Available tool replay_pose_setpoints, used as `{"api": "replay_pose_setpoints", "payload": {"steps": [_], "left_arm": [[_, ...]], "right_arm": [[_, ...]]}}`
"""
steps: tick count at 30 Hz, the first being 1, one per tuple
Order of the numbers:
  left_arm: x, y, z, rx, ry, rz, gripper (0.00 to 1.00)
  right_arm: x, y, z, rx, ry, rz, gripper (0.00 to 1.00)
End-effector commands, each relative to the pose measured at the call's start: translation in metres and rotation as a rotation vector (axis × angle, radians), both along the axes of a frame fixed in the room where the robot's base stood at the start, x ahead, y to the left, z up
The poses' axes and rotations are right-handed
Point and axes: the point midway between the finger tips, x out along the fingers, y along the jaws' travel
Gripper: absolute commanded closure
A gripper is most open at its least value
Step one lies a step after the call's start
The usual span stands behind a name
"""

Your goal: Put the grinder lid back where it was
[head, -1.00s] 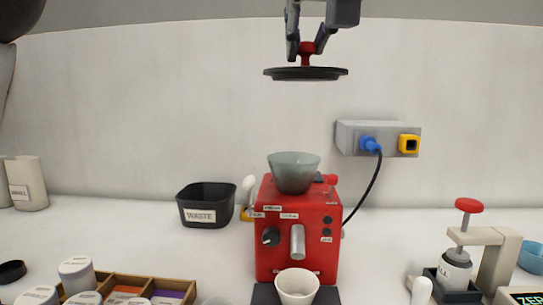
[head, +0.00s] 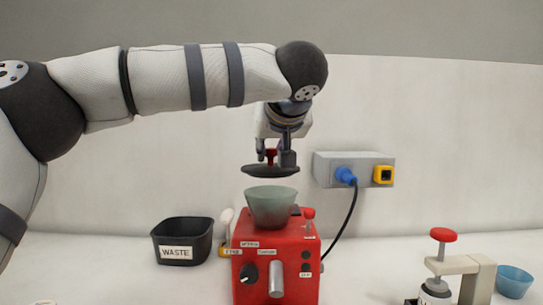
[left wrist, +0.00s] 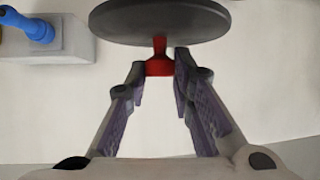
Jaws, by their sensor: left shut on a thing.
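The grinder lid (head: 270,171) is a dark disc with a red knob. It hangs level, a little above the open hopper of the grinder, with a gap between them. The hopper (head: 271,207) is a grey-green cup on top of the red grinder (head: 277,266). My left gripper (head: 273,156) is shut on the lid's red knob. In the left wrist view the fingertips (left wrist: 162,68) grip the knob, and the lid's disc (left wrist: 160,18) shows beyond them. My right gripper is not in view.
A black waste bin (head: 181,242) stands left of the grinder. A grey wall socket box (head: 328,168) with a blue plug (head: 345,176) is behind to the right; its cable hangs beside the grinder. A red-topped press (head: 444,236) and a blue cup (head: 514,281) are at right.

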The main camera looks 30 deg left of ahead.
Motion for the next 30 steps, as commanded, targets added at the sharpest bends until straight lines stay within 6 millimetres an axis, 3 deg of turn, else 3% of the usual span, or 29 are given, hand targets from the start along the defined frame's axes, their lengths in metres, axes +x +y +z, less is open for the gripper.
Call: {"api": "replay_pose_setpoints", "payload": {"steps": [4, 25, 26, 27, 30], "left_arm": [[-0.001, 0.0, -0.017, 0.0, -0.002, -0.002, 1.0], [-0.001, 0.0, -0.029, -0.002, -0.002, -0.001, 1.0], [-0.001, 0.0, -0.029, -0.002, -0.002, -0.001, 0.71], [-0.001, 0.0, -0.029, -0.002, -0.002, -0.001, 0.62], [-0.001, 0.0, -0.029, -0.002, -0.002, -0.001, 0.58]], "right_arm": [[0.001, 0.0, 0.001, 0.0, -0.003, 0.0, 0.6], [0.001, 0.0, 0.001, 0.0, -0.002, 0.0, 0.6], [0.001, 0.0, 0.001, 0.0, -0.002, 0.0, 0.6], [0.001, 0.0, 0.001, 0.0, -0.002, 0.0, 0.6], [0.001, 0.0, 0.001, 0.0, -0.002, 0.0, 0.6]]}}
